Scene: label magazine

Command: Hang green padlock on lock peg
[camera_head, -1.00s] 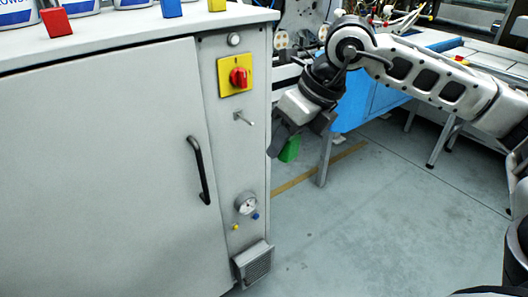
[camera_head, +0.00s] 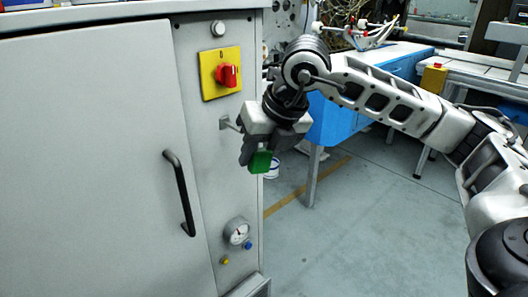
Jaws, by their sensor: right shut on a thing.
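The green padlock (camera_head: 260,162) is held in my right gripper (camera_head: 258,152), its body hanging below the fingers. The shackle is hidden by the fingers. The lock peg (camera_head: 231,124) sticks out from the grey cabinet's narrow right panel, below the red switch. My right gripper is just right of the peg, and the padlock is a little lower than the peg. The peg's tip is close to the gripper body, and I cannot tell whether they touch. My left gripper is not in view.
The grey cabinet (camera_head: 90,150) fills the left side, with a black door handle (camera_head: 179,193). A red rotary switch on a yellow plate (camera_head: 221,73) is above the peg; a gauge (camera_head: 237,231) is below. A blue-sided table (camera_head: 345,121) stands behind. The floor at right is clear.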

